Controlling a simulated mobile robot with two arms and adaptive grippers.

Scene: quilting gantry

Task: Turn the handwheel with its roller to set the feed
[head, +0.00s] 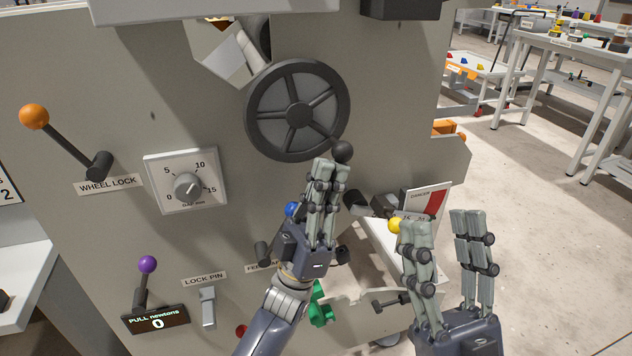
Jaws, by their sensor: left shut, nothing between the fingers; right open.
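The handwheel (299,114) is a dark spoked wheel on the front of the grey machine panel. A dark round knob (342,152) sits at its lower right rim; I cannot tell whether this is the roller. My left gripper (331,168) is shut and empty, pointing up, with its fingertips just below the knob. I cannot tell whether they touch it. My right gripper (441,222) is open and empty, lower right of the wheel and apart from it. The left hand hides part of the panel below the wheel.
Left of the wheel are the orange-tipped wheel lock lever (64,138) and a gap dial (187,186). Lower are a purple-knobbed lever (147,265) and the lock pin (208,307). A red-and-white danger sign (427,201) stands near my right gripper. Open floor lies right.

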